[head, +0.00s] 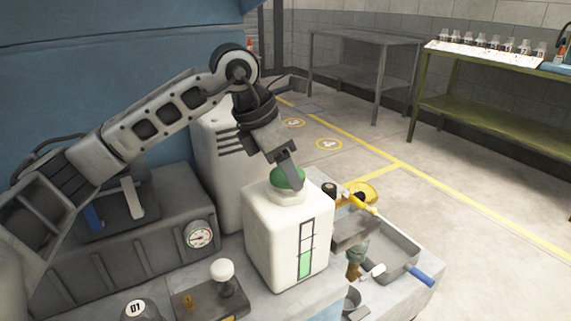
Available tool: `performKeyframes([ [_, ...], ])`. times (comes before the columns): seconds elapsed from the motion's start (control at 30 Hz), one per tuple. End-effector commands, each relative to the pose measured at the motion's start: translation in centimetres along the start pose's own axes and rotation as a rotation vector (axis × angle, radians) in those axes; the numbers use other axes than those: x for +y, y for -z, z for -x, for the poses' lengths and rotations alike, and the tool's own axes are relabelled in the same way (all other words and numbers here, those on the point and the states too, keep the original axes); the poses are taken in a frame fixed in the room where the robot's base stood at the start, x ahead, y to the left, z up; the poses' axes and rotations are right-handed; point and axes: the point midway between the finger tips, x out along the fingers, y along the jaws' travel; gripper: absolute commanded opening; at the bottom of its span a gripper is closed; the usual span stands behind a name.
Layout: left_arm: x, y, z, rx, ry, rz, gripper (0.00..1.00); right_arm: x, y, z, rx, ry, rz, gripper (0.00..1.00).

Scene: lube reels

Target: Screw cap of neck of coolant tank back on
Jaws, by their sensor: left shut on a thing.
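The coolant tank (270,240) is a white box with a green level gauge on its front, standing upright on the bench. Its short white neck (287,196) rises from the top. The green cap (286,177) sits at the neck; I cannot tell whether it is threaded on. My left gripper (289,178) reaches down from above and is shut on the cap, with one finger showing on the cap's right side. The other finger is hidden. My right gripper is not in view.
A grey tray (395,250) with a blue-handled tool and a brush (356,256) lie right of the tank. A white-knobbed lever (222,271) and a gauge (199,235) stand to its left. Behind are a grey table (365,45) and a green bench (500,60).

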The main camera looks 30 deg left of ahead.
Motion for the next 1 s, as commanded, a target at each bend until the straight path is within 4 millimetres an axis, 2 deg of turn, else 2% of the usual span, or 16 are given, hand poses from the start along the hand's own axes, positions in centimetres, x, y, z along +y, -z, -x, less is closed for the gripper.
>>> performKeyframes([
  [0.33,0.1,-0.1,0.1,-0.002,0.012,-0.031,0.31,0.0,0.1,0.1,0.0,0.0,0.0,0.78],
  [0.7,0.2,-0.1,0.1,-0.001,0.174,-0.404,0.31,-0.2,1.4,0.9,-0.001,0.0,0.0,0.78],
  [1.0,0.2,0.0,0.0,-0.002,0.184,-0.431,0.31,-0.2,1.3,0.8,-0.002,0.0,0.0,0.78],
])
